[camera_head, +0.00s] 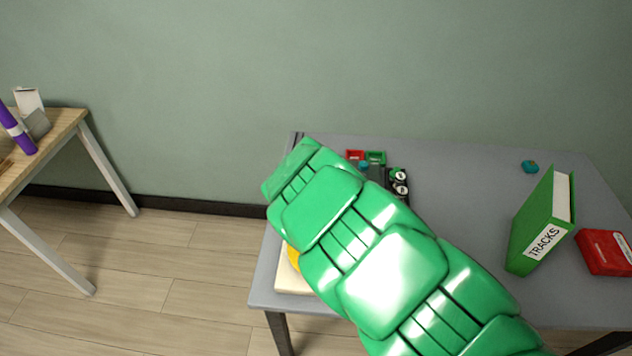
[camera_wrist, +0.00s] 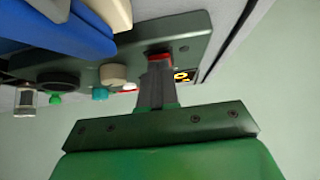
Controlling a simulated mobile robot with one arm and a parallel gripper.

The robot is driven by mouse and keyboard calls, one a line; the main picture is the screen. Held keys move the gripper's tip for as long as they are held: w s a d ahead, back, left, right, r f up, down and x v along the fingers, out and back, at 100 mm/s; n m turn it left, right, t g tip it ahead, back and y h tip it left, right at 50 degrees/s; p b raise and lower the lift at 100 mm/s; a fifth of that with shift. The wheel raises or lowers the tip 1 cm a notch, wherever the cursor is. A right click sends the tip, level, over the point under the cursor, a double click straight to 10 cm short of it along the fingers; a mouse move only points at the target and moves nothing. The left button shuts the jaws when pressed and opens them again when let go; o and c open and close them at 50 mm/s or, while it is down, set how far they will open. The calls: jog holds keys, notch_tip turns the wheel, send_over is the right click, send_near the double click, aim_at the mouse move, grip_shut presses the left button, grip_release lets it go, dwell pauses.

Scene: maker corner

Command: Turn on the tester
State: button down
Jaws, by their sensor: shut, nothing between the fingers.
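In the wrist view, the tester appears to be the dark grey-green panel (camera_wrist: 195,32). It carries a red part (camera_wrist: 158,55), a small display with yellow digits (camera_wrist: 182,76), and several knobs, including a black one (camera_wrist: 58,81), a cream one (camera_wrist: 112,74) and a teal one (camera_wrist: 100,94). My gripper (camera_wrist: 158,66) is shut and empty. Its fingertips are at the red part and partly cover it; I cannot tell whether they touch it. In the head view, my green arm hides the gripper and most or all of the tester.
The grey table (camera_head: 455,190) holds a green TRACKS binder (camera_head: 545,225), a red box (camera_head: 604,251), a small teal item (camera_head: 530,166) and a black holder with round cells (camera_head: 398,182). A cream block (camera_head: 288,280) shows beside my arm. A wooden table (camera_head: 65,122) stands left.

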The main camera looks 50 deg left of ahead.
jog(key=shift+d+f, duration=0.1)
jog(key=shift+f, duration=0.2)
jog(key=shift+r, duration=0.2)
jog(key=shift+r, duration=0.65)
jog(key=r, duration=0.4)
jog(key=shift+s+d, duration=0.15)
jog(key=shift+s, duration=0.1)
jog(key=s+d+f+v, duration=0.1)
jog(key=v, duration=0.8)
jog(key=shift+s+d, duration=0.3)
jog(key=shift+d, duration=0.05)
dwell(0.5)
